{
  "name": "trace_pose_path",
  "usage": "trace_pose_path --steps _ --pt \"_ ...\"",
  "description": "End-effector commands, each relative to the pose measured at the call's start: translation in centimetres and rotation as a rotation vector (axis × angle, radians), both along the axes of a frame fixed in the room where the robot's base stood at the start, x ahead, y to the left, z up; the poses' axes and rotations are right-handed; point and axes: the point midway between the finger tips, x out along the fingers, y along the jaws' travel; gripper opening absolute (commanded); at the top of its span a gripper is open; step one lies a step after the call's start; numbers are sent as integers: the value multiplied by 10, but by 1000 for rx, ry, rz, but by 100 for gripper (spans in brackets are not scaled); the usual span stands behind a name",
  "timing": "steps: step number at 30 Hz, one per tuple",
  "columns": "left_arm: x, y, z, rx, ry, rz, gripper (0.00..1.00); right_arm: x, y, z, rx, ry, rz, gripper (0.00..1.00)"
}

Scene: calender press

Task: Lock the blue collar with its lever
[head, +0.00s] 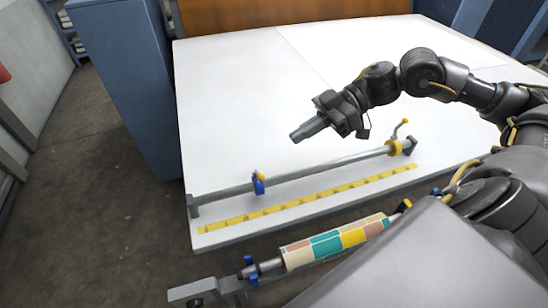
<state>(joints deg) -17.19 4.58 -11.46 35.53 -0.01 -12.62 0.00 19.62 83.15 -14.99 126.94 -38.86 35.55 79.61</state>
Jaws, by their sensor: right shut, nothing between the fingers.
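A grey bar (325,165) runs along the front of the white table. A blue collar (259,187) with a small yellow part (259,175) on top sits around the bar towards its left end. At the bar's right end is a yellow-and-blue collar (395,148) with a thin lever (400,128) standing up, tipped by a yellow knob. My right gripper (294,138) is shut and empty, pointing left above the table, behind the bar and apart from both collars. My left gripper is out of view.
A yellow scale strip (310,199) lies in front of the bar. Below the table's front edge is a roller with coloured patches (325,244), with blue parts near its ends. A blue cabinet (125,80) stands left of the table (240,90). The table behind the bar is clear.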

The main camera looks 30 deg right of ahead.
Motion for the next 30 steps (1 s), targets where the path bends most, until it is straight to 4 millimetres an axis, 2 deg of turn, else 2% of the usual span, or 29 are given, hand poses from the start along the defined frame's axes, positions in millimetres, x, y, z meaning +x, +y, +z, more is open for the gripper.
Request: trace_pose_path --steps 2,10,13,18,30 --pt "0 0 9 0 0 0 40 2 13 2 4 -6 7 0" --pt "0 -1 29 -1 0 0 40 9 59 -23 0 0 5 0" --pt "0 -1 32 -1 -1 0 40 8 62 -39 -2 3 2 0" --pt "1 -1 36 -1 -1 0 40 7 68 -55 -2 0 2 0" --pt "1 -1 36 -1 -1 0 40 7 70 -60 -3 -2 2 0"
